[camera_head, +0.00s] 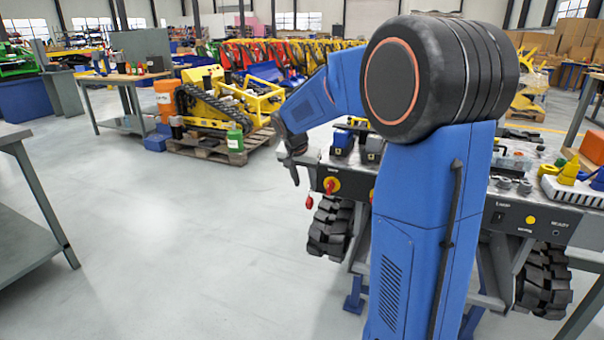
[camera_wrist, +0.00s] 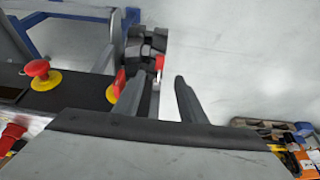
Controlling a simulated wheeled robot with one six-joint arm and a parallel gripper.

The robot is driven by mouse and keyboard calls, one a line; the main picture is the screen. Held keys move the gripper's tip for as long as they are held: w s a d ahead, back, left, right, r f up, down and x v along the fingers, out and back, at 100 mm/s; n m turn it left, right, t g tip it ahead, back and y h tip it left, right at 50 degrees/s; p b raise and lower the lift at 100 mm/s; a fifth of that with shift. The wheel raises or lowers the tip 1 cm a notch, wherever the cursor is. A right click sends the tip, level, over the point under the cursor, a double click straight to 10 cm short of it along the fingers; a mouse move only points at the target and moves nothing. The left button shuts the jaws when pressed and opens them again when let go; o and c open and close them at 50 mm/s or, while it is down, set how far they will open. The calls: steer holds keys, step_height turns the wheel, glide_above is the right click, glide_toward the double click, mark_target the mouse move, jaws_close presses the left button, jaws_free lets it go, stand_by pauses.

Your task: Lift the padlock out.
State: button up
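A small red thing that looks like the padlock (camera_head: 309,202) hangs at the left end of the carrier's front panel, just below and left of a red-and-yellow rotary switch (camera_head: 331,185). The switch (camera_wrist: 116,88) is left of that finger. My gripper (camera_head: 293,174) is beside the panel's left end, above and left of the red thing. The padlock's shackle is too small to make out.
The carrier's panel (camera_head: 528,220) and rubber track (camera_head: 331,228) stand close to my arm. A red mushroom button (camera_wrist: 38,68) is on the panel. A pallet (camera_head: 215,150) with a yellow tracked machine is behind. The floor at left is free.

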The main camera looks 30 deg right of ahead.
mark_target(309, 199)
steer(key=x, duration=1.1)
steer(key=shift+f, duration=0.15)
steer(key=shift+c, duration=0.4)
jaws_close()
